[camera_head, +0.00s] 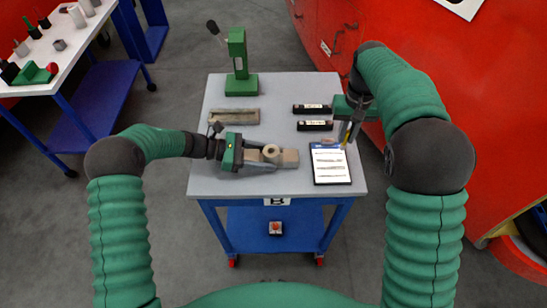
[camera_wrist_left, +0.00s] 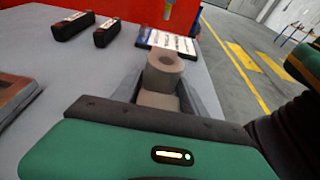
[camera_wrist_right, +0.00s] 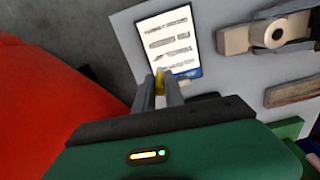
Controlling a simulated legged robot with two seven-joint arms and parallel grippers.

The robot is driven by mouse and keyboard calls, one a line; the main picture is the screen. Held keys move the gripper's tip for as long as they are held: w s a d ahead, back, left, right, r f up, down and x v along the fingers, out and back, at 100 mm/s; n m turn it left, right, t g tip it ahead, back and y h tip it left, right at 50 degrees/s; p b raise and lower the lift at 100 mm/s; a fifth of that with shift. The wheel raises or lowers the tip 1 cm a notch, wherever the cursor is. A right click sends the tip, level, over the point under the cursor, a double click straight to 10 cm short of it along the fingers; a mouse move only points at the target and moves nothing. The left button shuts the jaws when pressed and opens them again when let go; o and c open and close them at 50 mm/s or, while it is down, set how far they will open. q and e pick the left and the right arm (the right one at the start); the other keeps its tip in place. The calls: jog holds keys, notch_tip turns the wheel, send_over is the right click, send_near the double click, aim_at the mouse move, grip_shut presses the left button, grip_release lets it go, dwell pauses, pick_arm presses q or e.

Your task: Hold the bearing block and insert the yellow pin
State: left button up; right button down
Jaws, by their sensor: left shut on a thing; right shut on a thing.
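The bearing block (camera_head: 289,157) is a tan-grey block with a round bored boss, lying on the table's front part. My left gripper (camera_head: 262,155) is shut on the block from the left; in the left wrist view the block (camera_wrist_left: 164,72) sits between the fingers. The yellow pin (camera_wrist_right: 160,80) is between the fingertips of my right gripper (camera_wrist_right: 164,84), which is shut on it. In the head view the right gripper (camera_head: 347,132) is at the table's right edge, near the clipboard and well right of the block. The pin's far end is hard to make out.
A clipboard (camera_head: 331,164) with paper lies on the grey table (camera_head: 285,92) at the right. Two black boxes (camera_head: 312,109) (camera_head: 315,125) lie behind it. A flat tan-grey piece (camera_head: 234,116) and a green press (camera_head: 240,80) stand further back. A red body (camera_head: 430,60) is beyond the right edge.

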jog(key=w+a+r+n, duration=0.1)
jog(key=a+r+n, duration=0.25)
jog(key=a, duration=0.75)
pick_arm(q)
jog(key=shift+a, duration=0.15)
pick_arm(e)
notch_tip(320, 180, up, 3)
jog(key=n, duration=0.3)
send_over(272, 146)
jog(key=s, duration=0.1)
pick_arm(q)
jog(key=shift+s+d+r, duration=0.15)
jog(key=shift+d, duration=0.05)
pick_arm(e)
jog(key=shift+n, duration=0.25)
jog(key=f, duration=0.6)
jog(key=s+f, duration=0.1)
jog(key=f, duration=0.2)
jog(key=shift+s+d+f, duration=0.1)
jog(key=shift+f, duration=0.35)
pick_arm(q)
jog(key=shift+a, duration=0.1)
pick_arm(e)
jog(key=c, duration=1.5)
grip_release()
jog(key=shift+c, duration=0.2)
jog(key=shift+o, duration=0.7)
jog(key=shift+r, duration=0.1)
